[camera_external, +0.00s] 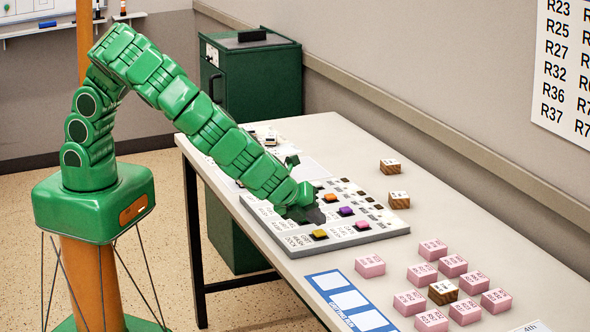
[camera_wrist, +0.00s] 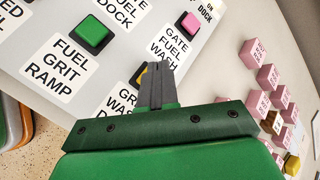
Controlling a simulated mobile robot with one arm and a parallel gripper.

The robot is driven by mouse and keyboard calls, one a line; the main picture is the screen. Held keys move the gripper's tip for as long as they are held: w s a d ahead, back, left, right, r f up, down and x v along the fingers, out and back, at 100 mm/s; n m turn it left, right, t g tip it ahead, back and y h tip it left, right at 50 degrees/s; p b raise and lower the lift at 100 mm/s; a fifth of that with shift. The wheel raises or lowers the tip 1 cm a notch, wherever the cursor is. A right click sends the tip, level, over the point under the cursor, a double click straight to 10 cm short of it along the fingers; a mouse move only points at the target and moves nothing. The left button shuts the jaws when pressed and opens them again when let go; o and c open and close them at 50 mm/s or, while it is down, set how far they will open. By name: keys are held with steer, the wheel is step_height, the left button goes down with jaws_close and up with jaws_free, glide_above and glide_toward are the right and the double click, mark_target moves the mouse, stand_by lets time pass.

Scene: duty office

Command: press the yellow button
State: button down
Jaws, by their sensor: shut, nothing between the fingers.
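The yellow button (camera_external: 320,234) sits near the front edge of a grey button panel (camera_external: 385,229) on the table. In the wrist view the yellow button (camera_wrist: 142,74) is mostly hidden behind my fingers; only a sliver shows at their left. My gripper (camera_external: 313,213) is low over the panel, just behind the yellow button in the external view. In the wrist view its fingers (camera_wrist: 160,70) are together, with nothing between them. I cannot tell whether they touch the panel or button.
Orange (camera_external: 329,197), purple (camera_external: 345,211) and pink (camera_external: 362,224) buttons sit close by on the panel. A green button (camera_wrist: 92,35) shows in the wrist view. Several pink blocks (camera_external: 433,249) and a wooden block (camera_external: 443,292) stand to the panel's right. A blue-and-white strip (camera_external: 347,299) lies in front.

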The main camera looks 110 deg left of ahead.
mark_target(315, 232)
steer(key=shift+r, duration=2.8)
steer(key=s+a+r+n+g, duration=0.1)
steer(key=s+a+r+n, duration=0.25)
steer(key=s, duration=0.25)
steer(key=s+a+r+n+g+h, duration=0.1)
steer(key=s+a+r+n+g, duration=0.15)
steer(key=s+r, duration=0.35)
steer(key=s+a+r+n+g, duration=0.1)
steer(key=s+a+r+n, duration=0.25)
steer(key=s, duration=0.35)
steer(key=s+d+r+n+h, duration=0.1)
steer(key=s+d, duration=0.3)
steer(key=s, duration=0.5)
steer(key=s+d+r+n+g+h, duration=0.1)
steer(key=s+d+n+h, duration=0.2)
steer(key=s, duration=0.7)
steer(key=s+d+r+n+g+h, duration=0.1)
steer(key=s+d, duration=0.3)
steer(key=s, duration=0.6)
steer(key=shift+s+d+n+h, duration=0.25)
steer(key=shift+n+h, duration=0.3)
steer(key=shift+h, duration=0.35)
